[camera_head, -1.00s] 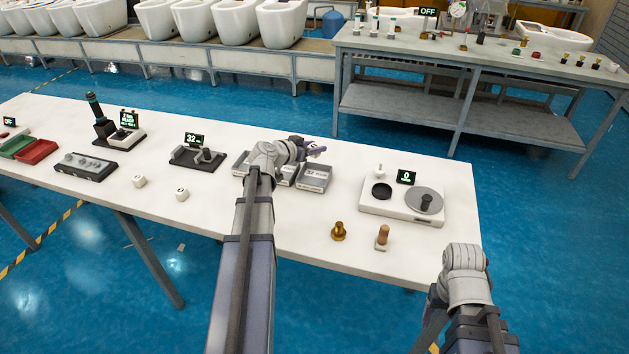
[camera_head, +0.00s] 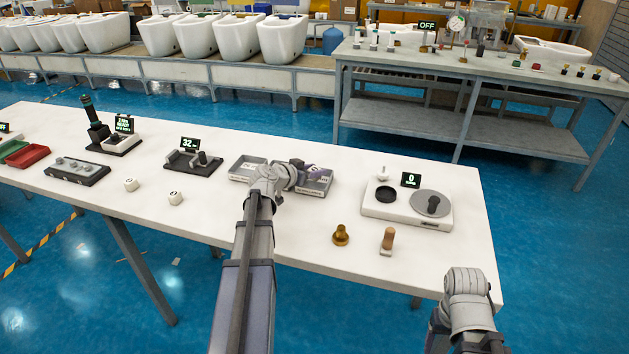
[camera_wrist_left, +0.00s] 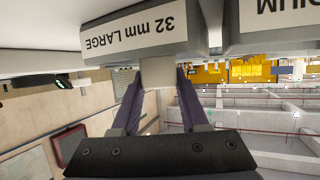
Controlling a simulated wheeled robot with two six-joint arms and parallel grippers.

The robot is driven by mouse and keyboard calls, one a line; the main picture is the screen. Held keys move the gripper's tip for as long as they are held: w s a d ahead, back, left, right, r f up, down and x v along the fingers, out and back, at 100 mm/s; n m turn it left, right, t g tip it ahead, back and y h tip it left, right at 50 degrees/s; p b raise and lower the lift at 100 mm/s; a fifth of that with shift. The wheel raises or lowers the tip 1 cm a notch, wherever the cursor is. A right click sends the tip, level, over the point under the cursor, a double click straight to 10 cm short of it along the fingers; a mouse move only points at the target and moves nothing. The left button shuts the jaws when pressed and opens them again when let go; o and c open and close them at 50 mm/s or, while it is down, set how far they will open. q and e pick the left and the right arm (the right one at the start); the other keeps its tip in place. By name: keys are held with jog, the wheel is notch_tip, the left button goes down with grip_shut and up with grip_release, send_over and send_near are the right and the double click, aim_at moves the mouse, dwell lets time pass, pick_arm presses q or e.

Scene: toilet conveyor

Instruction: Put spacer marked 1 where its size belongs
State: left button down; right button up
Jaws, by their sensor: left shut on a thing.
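My left gripper (camera_head: 313,171) is shut on a small whitish spacer (camera_wrist_left: 158,74), which shows between its fingers in the left wrist view. No mark can be read on it. The gripper is at the right-hand size tray (camera_head: 315,190), labelled 32 mm LARGE (camera_wrist_left: 150,35) in the upside-down wrist view. Whether the spacer touches the tray is unclear. My arm hides part of the tray row. A left tray (camera_head: 240,175) shows beside it. Two other white spacers (camera_head: 131,185) (camera_head: 175,198) stand on the table, their marks too small to read. My right gripper's fingers are not visible.
A measuring gauge (camera_head: 195,162) reads 32 mm. A scale (camera_head: 405,208) reading 0 stands at the right. A brass piece (camera_head: 341,236) and a wooden-handled stamp (camera_head: 388,240) stand near the front edge.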

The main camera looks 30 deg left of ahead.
pick_arm(q)
notch_tip(320, 180, down, 2)
jog(key=shift+f+b, duration=0.2)
jog(key=shift+b, duration=0.5)
jog(key=shift+r, duration=0.15)
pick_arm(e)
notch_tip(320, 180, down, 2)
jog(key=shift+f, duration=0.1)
pick_arm(q)
jog(key=c, duration=0.7)
grip_release()
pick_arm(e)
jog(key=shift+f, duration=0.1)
pick_arm(q)
jog(key=p+v, duration=0.4)
jog(key=v, duration=0.6)
jog(key=shift+s+r, duration=0.15)
jog(key=shift+s, duration=0.05)
jog(key=shift+p+v, duration=0.45)
jog(key=shift+v, duration=0.35)
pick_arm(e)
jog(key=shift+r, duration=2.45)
